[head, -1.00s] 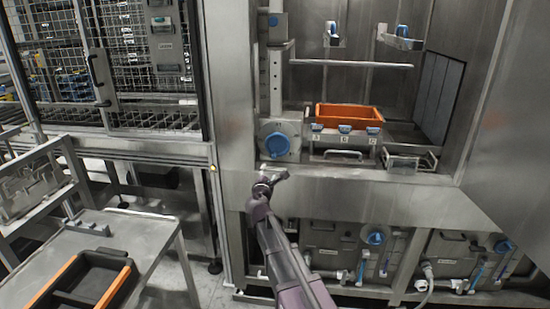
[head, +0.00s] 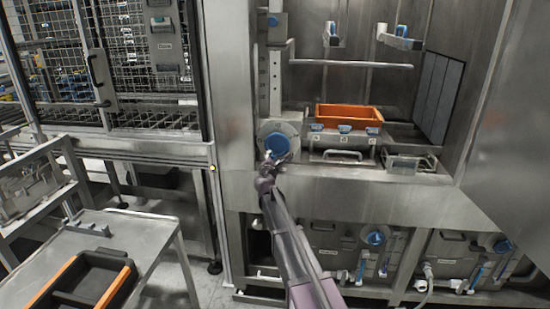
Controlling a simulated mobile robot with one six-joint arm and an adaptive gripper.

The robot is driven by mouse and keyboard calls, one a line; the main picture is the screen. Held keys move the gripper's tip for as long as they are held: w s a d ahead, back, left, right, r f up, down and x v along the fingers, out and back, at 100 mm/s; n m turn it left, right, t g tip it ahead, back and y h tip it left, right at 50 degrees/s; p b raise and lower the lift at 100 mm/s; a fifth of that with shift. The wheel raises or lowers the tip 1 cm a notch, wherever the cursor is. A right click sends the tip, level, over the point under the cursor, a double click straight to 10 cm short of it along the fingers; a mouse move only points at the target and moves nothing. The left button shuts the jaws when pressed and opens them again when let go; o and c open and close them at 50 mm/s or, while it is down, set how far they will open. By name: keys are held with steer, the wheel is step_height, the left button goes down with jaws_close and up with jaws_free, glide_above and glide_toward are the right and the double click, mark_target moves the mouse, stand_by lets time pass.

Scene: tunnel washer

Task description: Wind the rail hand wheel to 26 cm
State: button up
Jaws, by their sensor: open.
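The rail hand wheel is a blue disc (head: 277,142) on a round grey plate, low on the left post of the washer opening. A vertical rail with a scale (head: 275,85) rises above it. A horizontal bar (head: 350,64) reaches right from the rail. My gripper (head: 275,157) is open at the lower edge of the blue wheel and overlaps it in the head view. I cannot tell whether it touches the wheel. The scale's marks are too small to read.
An orange tray (head: 348,117) sits in the chamber behind a panel with several blue knobs (head: 345,129). Blue nozzles (head: 402,31) hang above. A mesh cage (head: 140,60) stands left. A steel table (head: 130,235) holds a black and orange tray (head: 80,285).

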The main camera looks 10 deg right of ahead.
steer(key=shift+w+d, duration=0.2)
steer(key=shift+w, duration=0.4)
jaws_close()
steer(key=shift+a, duration=0.1)
steer(key=shift+w+a+r+m, duration=0.1)
steer(key=shift+a+m, duration=0.05)
steer(key=shift+m, duration=0.65)
jaws_free()
